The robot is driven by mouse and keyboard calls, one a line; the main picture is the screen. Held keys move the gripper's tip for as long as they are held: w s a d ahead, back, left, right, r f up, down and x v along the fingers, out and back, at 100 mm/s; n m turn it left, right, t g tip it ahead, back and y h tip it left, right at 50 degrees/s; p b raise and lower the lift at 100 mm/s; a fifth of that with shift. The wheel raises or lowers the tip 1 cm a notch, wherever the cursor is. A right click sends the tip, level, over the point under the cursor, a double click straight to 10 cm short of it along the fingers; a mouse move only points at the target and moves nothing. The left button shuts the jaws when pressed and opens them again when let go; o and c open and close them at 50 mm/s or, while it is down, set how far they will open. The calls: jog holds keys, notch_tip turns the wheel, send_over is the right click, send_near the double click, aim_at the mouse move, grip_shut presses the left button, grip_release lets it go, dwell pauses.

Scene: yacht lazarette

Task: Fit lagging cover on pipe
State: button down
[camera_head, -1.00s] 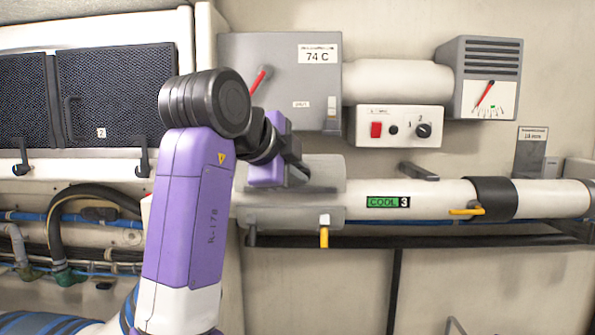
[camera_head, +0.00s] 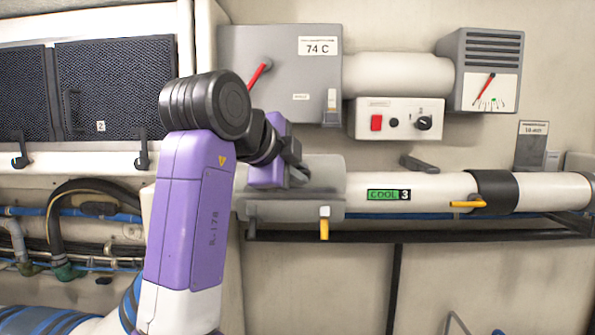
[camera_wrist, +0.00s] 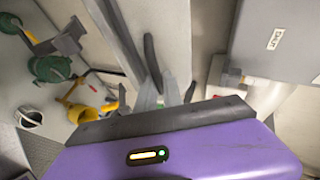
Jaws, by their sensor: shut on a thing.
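The lagging cover (camera_head: 325,180) is a grey, half-round shell. It lies along the white pipe (camera_head: 435,188) at its left part, in line with it, in the head view. I cannot tell whether it touches the pipe all along. A yellow-tipped latch (camera_head: 324,228) and a dark latch hang at its lower edge. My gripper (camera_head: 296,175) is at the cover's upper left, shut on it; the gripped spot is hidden.
A green "COOL 3" label (camera_head: 388,195) and a black band (camera_head: 494,191) with a yellow lever are on the pipe to the right. A grey box (camera_head: 280,100), a switch panel (camera_head: 400,118) and a gauge (camera_head: 485,75) sit above. A dark rail runs below.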

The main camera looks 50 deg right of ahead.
jog(key=shift+f+b, duration=0.5)
jog(key=shift+f, duration=0.2)
jog(key=c, duration=1.4)
grip_release()
jog(key=shift+a, duration=0.1)
jog(key=b+v, duration=0.1)
jog(key=v, duration=0.6)
jog(key=shift+a+b, duration=0.25)
jog(key=shift+b, duration=0.1)
jog(key=shift+s+r, duration=0.1)
jog(key=shift+r, duration=0.05)
